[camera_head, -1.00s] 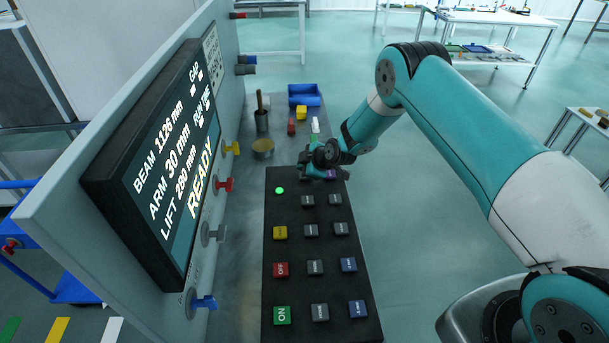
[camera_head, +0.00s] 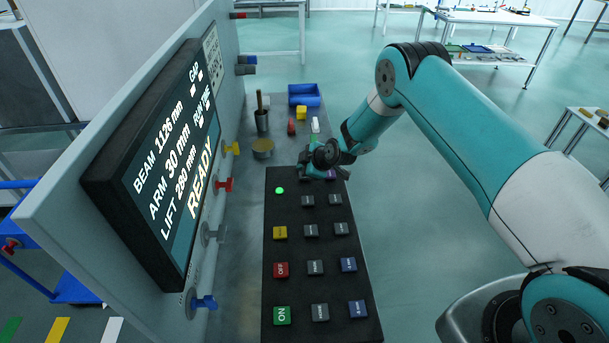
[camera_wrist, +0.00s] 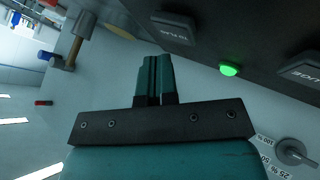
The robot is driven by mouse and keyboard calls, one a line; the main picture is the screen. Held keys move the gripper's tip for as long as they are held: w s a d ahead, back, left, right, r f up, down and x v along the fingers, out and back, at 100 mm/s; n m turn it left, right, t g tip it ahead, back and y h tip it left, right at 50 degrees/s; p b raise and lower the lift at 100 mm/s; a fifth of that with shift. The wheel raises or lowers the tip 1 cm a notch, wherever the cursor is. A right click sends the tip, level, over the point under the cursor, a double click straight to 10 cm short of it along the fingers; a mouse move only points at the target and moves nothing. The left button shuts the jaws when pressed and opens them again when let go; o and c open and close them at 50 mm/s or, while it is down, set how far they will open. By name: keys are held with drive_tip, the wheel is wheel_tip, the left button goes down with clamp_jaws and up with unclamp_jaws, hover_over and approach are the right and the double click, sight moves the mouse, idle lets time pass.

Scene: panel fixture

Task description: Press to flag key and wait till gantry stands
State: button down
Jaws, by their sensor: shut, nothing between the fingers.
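The black key panel (camera_head: 292,250) lies on the bench with rows of coloured and grey keys. My gripper (camera_head: 308,172) is over the panel's far end, where it partly hides the far row, including a purple key (camera_head: 331,174). In the wrist view my gripper (camera_wrist: 154,60) is shut and empty. A dark key (camera_wrist: 173,28) with small upside-down lettering is just beyond the fingertips there; I cannot read it for sure. Contact with a key cannot be told. The screen (camera_head: 165,165) reads BEAM 1126 mm, ARM 30 mm, LIFT 280 mm, READY. I cannot make out the gantry.
A green lamp (camera_head: 279,190) glows on the panel. The upright board (camera_head: 228,90) on the left carries yellow, red, grey and blue knobs.

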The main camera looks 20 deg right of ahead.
drive_tip(key=shift+f+b, duration=0.45)
drive_tip(key=shift+b, duration=0.2)
